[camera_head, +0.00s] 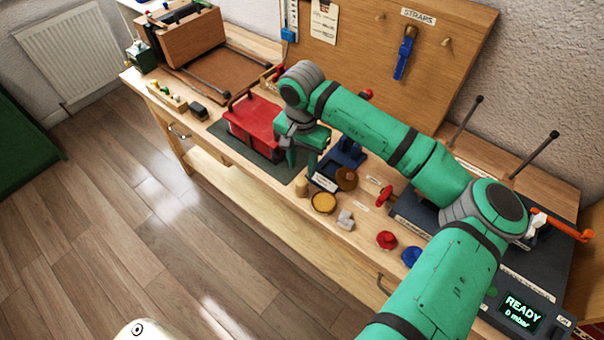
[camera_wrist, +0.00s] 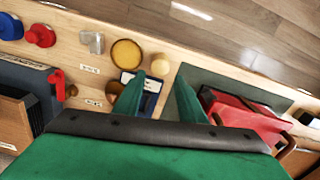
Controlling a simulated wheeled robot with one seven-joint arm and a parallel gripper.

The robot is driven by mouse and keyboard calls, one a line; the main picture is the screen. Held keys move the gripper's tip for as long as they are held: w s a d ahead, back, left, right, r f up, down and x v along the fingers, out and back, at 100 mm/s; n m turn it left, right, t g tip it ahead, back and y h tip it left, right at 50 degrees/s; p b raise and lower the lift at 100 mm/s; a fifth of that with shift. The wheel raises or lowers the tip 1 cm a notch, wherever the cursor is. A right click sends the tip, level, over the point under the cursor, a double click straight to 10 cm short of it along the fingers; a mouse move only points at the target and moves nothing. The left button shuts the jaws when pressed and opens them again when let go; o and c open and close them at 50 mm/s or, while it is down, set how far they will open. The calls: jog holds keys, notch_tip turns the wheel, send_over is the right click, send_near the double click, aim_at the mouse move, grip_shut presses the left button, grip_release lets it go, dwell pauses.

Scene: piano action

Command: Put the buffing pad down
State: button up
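My gripper (camera_head: 302,162) points down over the bench, between the red case and the blue holder. In the wrist view its two green fingers (camera_wrist: 160,88) stand apart with nothing visible between them. I cannot tell for certain which item is the buffing pad. A yellow disc with a brown rim (camera_head: 324,203) lies near the bench's front edge; it also shows in the wrist view (camera_wrist: 127,53). A brown round piece (camera_head: 346,179) is at the labelled blue holder (camera_head: 325,183), partly hidden in the wrist view. A small cream knob-like piece (camera_head: 301,189) stands beside the yellow disc.
A red case (camera_head: 254,125) sits on a dark green mat (camera_head: 222,130) left of my gripper. A display (camera_head: 520,312) reads READY, 0 mbar. The pegboard (camera_head: 390,25) rises behind.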

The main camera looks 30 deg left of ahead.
jog(key=shift+r, duration=1.5)
